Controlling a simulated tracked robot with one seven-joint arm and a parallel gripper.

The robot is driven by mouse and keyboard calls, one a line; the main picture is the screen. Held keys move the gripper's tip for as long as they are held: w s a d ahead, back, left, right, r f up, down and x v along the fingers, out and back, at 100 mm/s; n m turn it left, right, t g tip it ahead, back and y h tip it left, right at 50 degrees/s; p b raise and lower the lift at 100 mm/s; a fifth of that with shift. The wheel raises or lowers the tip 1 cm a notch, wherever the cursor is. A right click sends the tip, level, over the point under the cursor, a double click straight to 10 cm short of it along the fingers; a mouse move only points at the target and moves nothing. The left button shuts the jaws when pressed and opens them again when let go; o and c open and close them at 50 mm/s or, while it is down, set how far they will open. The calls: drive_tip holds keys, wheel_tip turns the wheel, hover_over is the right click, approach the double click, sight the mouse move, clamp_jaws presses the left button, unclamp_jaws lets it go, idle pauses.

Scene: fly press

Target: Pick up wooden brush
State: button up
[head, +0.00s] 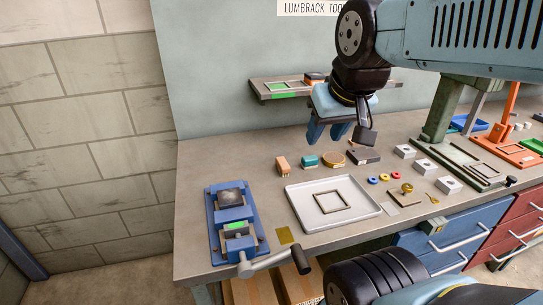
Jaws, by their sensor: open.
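A small orange-brown block (283,166) stands on the bench at the left end of the row of small items. It may be the wooden brush, but it is too small for me to make out bristles. Another small orange and dark item (315,78) lies on the wall shelf, and I cannot tell what it is. My gripper (326,137) is open, with its two blue fingers pointing down and nothing seen between them. In the picture it hangs above the teal item (310,161) and the round tan tin (334,159), to the right of the orange-brown block.
A dark box (363,155) lies right of the tin. A white tray (366,205) with a square frame lies in front. A blue vise (215,236) stands at the left. Metal blocks, coloured rings and a green press (437,120) are at the right. The wall shelf (262,91) is behind.

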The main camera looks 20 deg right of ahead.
drive_tip(key=shift+w, duration=0.2)
drive_tip(key=o, duration=0.3)
drive_tip(key=shift+w+r, duration=0.1)
drive_tip(key=shift+w, duration=0.2)
drive_tip(key=shift+o, duration=0.3)
drive_tip(key=w+f+g, duration=0.2)
drive_tip(key=w+g, duration=0.1)
drive_tip(key=w, duration=0.8)
drive_tip(key=shift+w+f, duration=0.2)
drive_tip(key=shift+w, duration=0.2)
drive_tip(key=g, duration=0.3)
hover_over(283, 163)
wheel_tip(283, 163, down, 8)
wheel_tip(283, 163, down, 14)
drive_tip(key=shift+w+r, duration=0.1)
drive_tip(key=shift+r, duration=0.05)
